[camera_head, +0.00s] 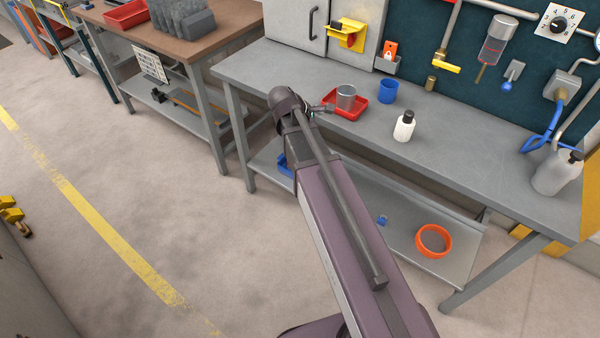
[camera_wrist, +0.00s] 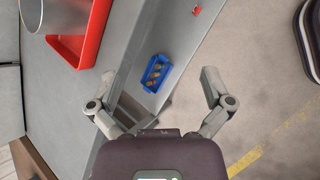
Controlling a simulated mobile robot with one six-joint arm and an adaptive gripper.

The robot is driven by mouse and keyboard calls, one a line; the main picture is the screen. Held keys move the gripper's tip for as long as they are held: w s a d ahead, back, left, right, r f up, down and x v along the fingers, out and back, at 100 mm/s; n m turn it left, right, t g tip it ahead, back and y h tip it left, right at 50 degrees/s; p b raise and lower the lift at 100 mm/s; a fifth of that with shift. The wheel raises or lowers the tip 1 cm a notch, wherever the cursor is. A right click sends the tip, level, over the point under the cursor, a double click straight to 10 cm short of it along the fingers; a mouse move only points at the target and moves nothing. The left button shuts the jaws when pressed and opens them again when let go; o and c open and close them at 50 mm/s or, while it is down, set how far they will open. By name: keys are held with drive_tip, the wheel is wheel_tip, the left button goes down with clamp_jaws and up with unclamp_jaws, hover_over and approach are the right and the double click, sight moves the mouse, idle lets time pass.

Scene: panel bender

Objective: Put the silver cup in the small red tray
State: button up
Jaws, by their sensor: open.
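The silver cup (camera_head: 346,95) stands upright inside the small red tray (camera_head: 330,109) on the grey workbench. My gripper (camera_head: 322,109) is at the tray's left side in the head view, close to the bench's front edge. In the wrist view, the cup (camera_wrist: 48,14) and the tray (camera_wrist: 80,50) are partly cut off at the upper left. The jaws (camera_wrist: 158,78) are spread wide with nothing between them, apart from the cup. The cup's base is hidden behind the tray's front wall in the head view.
A blue cup (camera_head: 388,91) and a white bottle (camera_head: 404,126) stand right of the tray. A large grey bottle (camera_head: 557,173) stands at the bench's right end. The lower shelf holds a blue bin (camera_wrist: 157,72) and an orange round container (camera_head: 433,241).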

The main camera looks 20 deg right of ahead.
drive_tip(key=s+a+f+m+g+y, duration=0.1)
drive_tip(key=s+a+f+m+y, duration=0.1)
drive_tip(key=s+a+m+y, duration=0.2)
drive_tip(key=s+a+f+m+y, duration=0.2)
drive_tip(key=s+a+m+y, duration=0.2)
drive_tip(key=s+a+m, duration=0.2)
drive_tip(key=s+m, duration=0.2)
drive_tip(key=s, duration=0.1)
drive_tip(key=shift+s+a+f+m+g, duration=0.15)
drive_tip(key=shift+s+f+m+g, duration=0.15)
drive_tip(key=shift+s+f+g, duration=0.1)
